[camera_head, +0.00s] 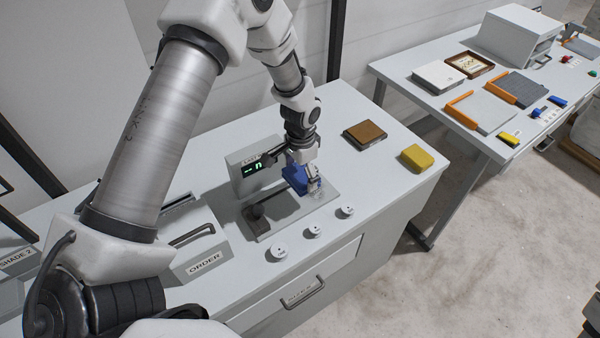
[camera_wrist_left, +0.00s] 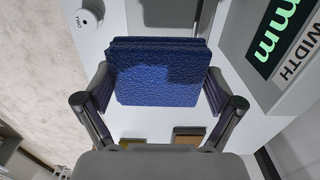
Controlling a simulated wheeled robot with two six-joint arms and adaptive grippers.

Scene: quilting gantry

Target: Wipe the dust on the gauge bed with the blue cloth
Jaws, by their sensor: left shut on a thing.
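My left gripper (camera_head: 314,184) is shut on the blue cloth (camera_head: 294,178), a folded pad. It holds the cloth low over the right part of the gauge bed (camera_head: 283,218), a grey plate in front of the gauge display. In the left wrist view the cloth (camera_wrist_left: 160,75) fills the space between the two fingers. I cannot tell whether the cloth touches the bed. A pale speckled patch, perhaps dust (camera_head: 317,193), shows beside the fingertips. The cloth and gripper hide part of the bed. My right gripper is not in view.
Several small white round pieces (camera_head: 313,230) lie in front. A brown block (camera_head: 365,134) and yellow block (camera_head: 417,158) stand right; an ORDER box (camera_head: 200,262) stands left.

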